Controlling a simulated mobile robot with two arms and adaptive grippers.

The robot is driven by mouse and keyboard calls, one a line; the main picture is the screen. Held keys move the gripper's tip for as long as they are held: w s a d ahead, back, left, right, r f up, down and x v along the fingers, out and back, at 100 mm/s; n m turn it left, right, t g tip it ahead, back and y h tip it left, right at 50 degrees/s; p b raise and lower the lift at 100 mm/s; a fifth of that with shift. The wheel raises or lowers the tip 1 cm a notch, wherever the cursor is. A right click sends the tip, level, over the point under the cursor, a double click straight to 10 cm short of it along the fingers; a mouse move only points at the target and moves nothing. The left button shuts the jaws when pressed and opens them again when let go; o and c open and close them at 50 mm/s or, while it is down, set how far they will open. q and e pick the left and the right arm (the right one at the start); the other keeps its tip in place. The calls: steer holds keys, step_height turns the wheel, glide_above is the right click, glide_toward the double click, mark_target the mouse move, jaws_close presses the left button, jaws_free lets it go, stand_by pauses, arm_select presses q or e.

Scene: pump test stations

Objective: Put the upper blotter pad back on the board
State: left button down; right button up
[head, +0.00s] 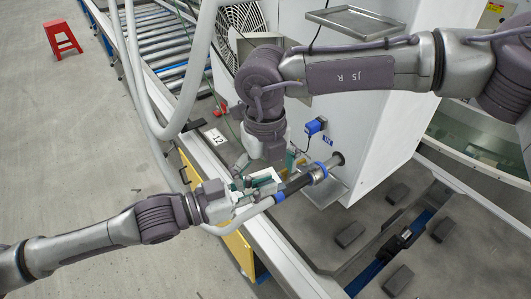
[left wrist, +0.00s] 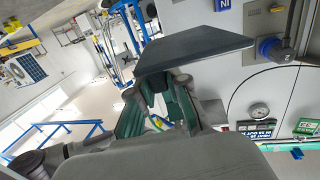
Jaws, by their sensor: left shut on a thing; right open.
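A dark, flat pad (left wrist: 195,50) is held at one edge between the green fingers of my left gripper (left wrist: 160,105) in the left wrist view. In the head view my left gripper (head: 265,184) is shut beside the white cabinet, and a dark piece (head: 294,184) reaches from it toward the pipe. I cannot tell whether this piece is the pad edge-on or part of a hose. My right gripper (head: 287,158) hangs just above the left one; its fingers are partly hidden. I cannot identify the board or tell which pad is the upper one.
A blue device (head: 316,126) is above. Several dark blocks (head: 350,235) lie on the grey surface at right.

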mark_target(266, 183)
steer(key=shift+f, duration=1.8)
steer(key=c, duration=1.6)
steer(key=o, duration=1.6)
step_height(266, 183, up, 12)
